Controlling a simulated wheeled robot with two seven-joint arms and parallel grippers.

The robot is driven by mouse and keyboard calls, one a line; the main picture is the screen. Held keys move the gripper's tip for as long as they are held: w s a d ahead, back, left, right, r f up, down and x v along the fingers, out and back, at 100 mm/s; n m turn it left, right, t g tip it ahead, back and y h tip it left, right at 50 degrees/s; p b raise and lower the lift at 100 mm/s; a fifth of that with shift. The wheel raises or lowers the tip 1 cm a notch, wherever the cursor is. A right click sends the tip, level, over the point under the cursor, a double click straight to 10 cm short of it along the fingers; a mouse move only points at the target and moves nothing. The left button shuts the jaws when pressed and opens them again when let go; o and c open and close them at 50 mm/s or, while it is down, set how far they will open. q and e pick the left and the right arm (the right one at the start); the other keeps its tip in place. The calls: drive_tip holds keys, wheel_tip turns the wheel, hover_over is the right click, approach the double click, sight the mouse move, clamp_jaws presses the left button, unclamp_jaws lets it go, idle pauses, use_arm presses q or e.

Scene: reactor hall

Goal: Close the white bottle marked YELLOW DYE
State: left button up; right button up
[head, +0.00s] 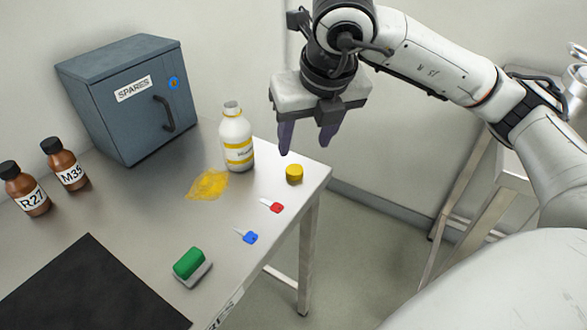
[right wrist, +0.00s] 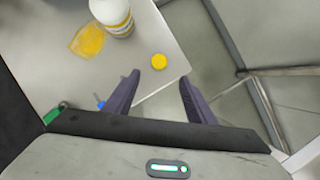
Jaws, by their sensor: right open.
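The white bottle (head: 236,140) with yellow bands stands upright and uncapped near the table's back right corner; its label is too small to read. It also shows at the top of the right wrist view (right wrist: 112,14). A yellow cap (head: 294,174) lies on the table to the right of the bottle, near the right edge; the right wrist view shows it too (right wrist: 158,61). My right gripper (head: 306,143) is open and empty, above the table's right edge near the cap. In the right wrist view its fingers (right wrist: 156,92) are apart, with the cap beyond them. My left gripper is out of view.
A yellow spill (head: 207,185) lies in front of the bottle. Red (head: 276,207) and blue (head: 249,237) keys and a green-topped block (head: 190,264) lie nearer. A grey SPARES cabinet (head: 118,112), brown bottles (head: 68,168) and a black mat (head: 85,290) occupy the left.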

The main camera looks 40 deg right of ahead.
approach(295, 170)
drive_tip(key=shift+x, duration=1.25)
drive_tip(key=shift+x, duration=2.6)
drive_tip(key=c, duration=1.1)
